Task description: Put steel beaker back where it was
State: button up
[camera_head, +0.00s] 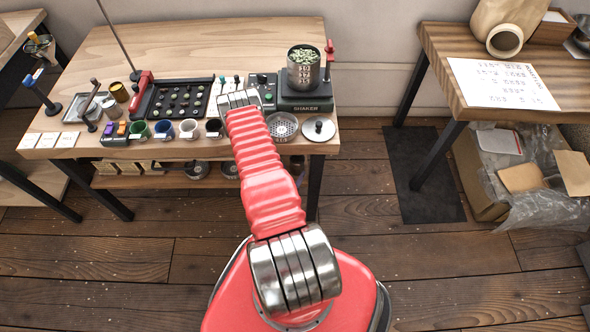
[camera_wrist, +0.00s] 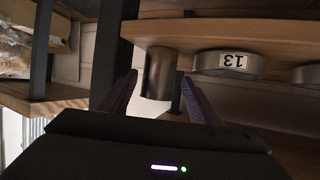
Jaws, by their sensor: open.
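A dark metallic cylinder that looks like the steel beaker (camera_wrist: 160,74) stands at the edge of the lower shelf (camera_wrist: 215,33), which appears upside down in the wrist view. In the head view a dark shape at the right end of the lower shelf, below the tabletop (camera_head: 172,40), may be the same cylinder (camera_head: 297,164). My gripper (camera_wrist: 160,88) is open, with one finger on each side of the cylinder. I cannot tell whether either finger touches it. In the head view my gripper is hidden behind my arm and under the table.
A tin labelled 13 (camera_wrist: 228,64) sits close beside the cylinder. On the table, a steel can of green beans (camera_head: 303,70) stands on the shaker (camera_head: 305,98). A dark table leg (camera_wrist: 110,50) is near the fingers.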

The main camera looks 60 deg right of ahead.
jog(key=v, duration=0.5)
jog(key=shift+s+a+r, duration=0.1)
jog(key=shift+a+r, duration=0.05)
jog(key=shift+a, duration=0.2)
dwell(0.6)
